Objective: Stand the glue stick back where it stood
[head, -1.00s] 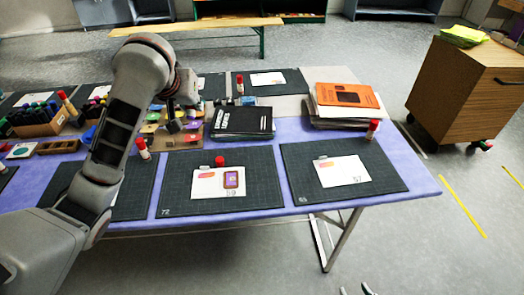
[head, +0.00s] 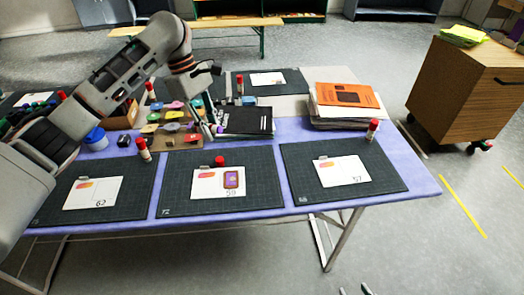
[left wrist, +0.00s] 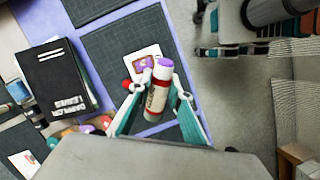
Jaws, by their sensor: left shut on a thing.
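My left gripper (left wrist: 156,97) is shut on a glue stick (left wrist: 157,95) with a pale printed body and a purple cap. In the left wrist view the stick is tilted between the teal fingers, above a dark mat with a white card (left wrist: 143,53). In the head view the gripper (head: 212,122) hangs near the left edge of the black books, and only a small purple part of the stick (head: 220,129) shows. Red-capped glue sticks stand left of the middle mat (head: 144,150), at the middle card (head: 219,161) and at the right mat (head: 372,130). My right gripper is out of view.
Dark cutting mats with cards lie along the front: left (head: 138,185), middle (head: 262,185) and right (head: 385,180). Black books (head: 247,120) and a paper stack with an orange cover (head: 345,95) stand behind. A stamp rack (head: 172,140) is left of the books.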

